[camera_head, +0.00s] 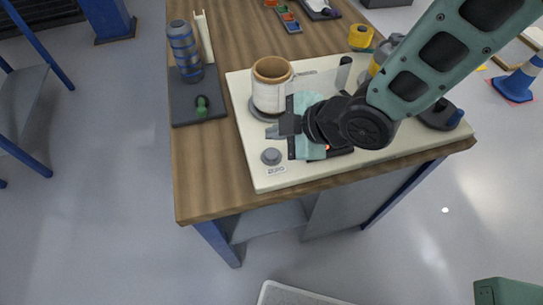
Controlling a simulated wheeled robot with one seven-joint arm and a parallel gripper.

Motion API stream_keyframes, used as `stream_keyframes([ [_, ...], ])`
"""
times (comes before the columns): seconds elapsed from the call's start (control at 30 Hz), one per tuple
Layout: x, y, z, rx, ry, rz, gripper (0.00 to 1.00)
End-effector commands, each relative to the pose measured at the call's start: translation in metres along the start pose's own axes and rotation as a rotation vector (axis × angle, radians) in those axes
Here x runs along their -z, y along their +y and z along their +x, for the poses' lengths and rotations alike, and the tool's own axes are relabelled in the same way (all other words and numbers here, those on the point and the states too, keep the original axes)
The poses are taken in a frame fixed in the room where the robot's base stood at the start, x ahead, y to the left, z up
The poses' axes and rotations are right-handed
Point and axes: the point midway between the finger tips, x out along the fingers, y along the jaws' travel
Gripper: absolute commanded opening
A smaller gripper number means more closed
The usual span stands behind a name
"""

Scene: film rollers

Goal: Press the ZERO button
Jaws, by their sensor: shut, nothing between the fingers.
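The ZERO button is a round grey knob (271,156) near the front left corner of the cream base plate (262,180). A white label reading ZERO (276,171) lies just in front of it. My gripper (270,131) is dark, shut and empty. It reaches in from the right, its tip pointing left, and appears in the picture a little behind the button and apart from it. Its exact height above the plate is hard to tell. My black wrist and green arm hide part of the plate.
A white roll with a brown rim (268,94) stands on a grey disc close behind my gripper. A dark tray (186,106) holds a blue-grey cylinder (184,52) on the left. The wooden table's front left corner (205,185) is clear.

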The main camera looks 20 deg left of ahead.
Motion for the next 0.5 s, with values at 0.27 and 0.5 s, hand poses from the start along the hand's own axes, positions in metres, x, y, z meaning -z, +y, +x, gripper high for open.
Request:
stream_keyframes([
  [0.27,-0.019,-0.019,0.026,0.001,0.0,0.0,0.0],
  [0.5,-0.02,-0.02,0.027,0.001,0.0,0.001,0.0],
])
